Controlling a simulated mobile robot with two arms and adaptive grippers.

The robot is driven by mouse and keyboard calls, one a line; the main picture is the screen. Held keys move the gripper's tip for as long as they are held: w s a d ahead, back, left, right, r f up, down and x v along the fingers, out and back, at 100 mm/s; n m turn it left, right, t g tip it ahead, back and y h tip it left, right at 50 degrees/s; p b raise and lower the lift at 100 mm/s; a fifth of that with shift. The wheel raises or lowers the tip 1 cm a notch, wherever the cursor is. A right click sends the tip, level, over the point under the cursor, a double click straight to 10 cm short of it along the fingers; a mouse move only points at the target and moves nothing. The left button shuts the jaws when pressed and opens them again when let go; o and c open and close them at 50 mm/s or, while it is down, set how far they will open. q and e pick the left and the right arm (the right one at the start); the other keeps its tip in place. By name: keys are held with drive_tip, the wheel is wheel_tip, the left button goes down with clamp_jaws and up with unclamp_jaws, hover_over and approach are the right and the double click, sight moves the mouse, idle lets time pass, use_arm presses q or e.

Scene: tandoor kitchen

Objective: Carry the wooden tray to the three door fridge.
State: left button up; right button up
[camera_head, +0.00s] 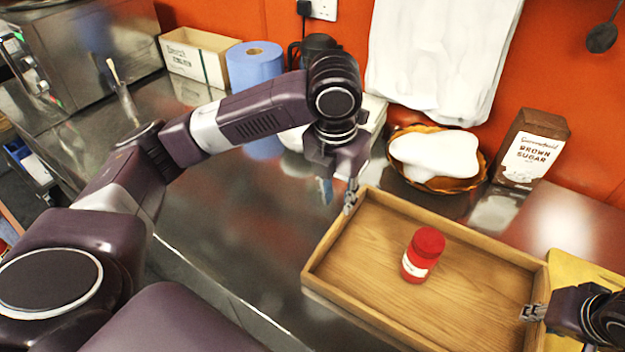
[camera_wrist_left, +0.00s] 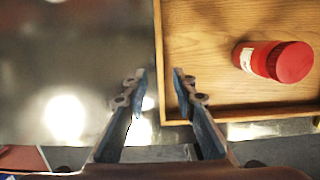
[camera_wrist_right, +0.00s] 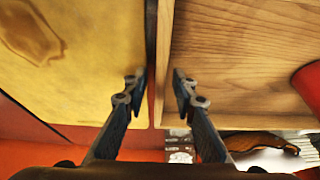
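The wooden tray (camera_head: 350,313) lies on the steel counter, with a red-lidded jar (camera_head: 421,256) standing upright in it. My left gripper (camera_head: 350,200) points down at the tray's left wall. In the left wrist view its open fingers (camera_wrist_left: 160,78) lie either side of that wall (camera_wrist_left: 158,45). My right gripper (camera_head: 533,312) is at the tray's right wall. In the right wrist view its open fingers (camera_wrist_right: 160,78) lie either side of that wall (camera_wrist_right: 164,50). I cannot tell whether any finger touches the wood. The three door fridge is not recognisable in these views.
A yellow board (camera_head: 575,268) lies close against the tray's right side. Behind the tray are a bowl with white contents (camera_head: 437,155) and a brown sugar box (camera_head: 531,148). A blue paper roll (camera_head: 254,66) stands farther left. The counter left of the tray (camera_head: 235,225) is clear.

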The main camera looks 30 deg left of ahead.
drive_tip(key=shift+r, duration=0.15)
use_arm(q)
wheel_tip(320, 180, up, 2)
drive_tip(key=shift+s+r, duration=0.15)
use_arm(e)
drive_tip(key=v, duration=1.1)
drive_tip(key=shift+s+r, duration=0.25)
drive_tip(key=shift+r, duration=0.05)
